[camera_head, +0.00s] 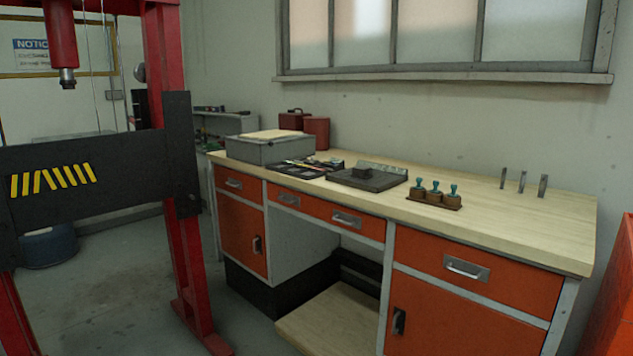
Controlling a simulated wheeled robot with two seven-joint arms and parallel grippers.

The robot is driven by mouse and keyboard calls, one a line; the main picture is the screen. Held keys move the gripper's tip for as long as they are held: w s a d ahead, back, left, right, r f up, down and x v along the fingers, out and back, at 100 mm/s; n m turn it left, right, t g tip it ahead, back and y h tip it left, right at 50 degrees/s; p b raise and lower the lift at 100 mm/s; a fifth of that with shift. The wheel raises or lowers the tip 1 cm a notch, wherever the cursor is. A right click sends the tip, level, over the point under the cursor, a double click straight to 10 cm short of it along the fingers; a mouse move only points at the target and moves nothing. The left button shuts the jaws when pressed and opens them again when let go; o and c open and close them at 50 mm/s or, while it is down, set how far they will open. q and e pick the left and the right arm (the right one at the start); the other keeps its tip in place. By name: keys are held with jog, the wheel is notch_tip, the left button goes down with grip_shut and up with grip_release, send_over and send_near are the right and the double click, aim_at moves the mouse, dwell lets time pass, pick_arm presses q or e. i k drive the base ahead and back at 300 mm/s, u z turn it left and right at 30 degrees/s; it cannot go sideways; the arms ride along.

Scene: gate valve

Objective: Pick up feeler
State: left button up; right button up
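Three thin grey metal strips stand upright near the right end of the wooden bench top (500,222): a left strip (503,178), a middle strip (522,181) and a right strip (542,186). They may be feelers, but they are too small to tell for sure. A dark tray with small tools (305,166) lies further left on the bench, and I cannot make out each tool in it. Neither of my grippers is in view.
A grey box (270,150) stands at the left end. A red press frame (180,230) stands at the left. The bench front right is clear.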

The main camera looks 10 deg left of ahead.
aim_at(418, 180)
jog(key=u, duration=1)
jog(key=i, duration=2.65)
jog(key=z, duration=2.3)
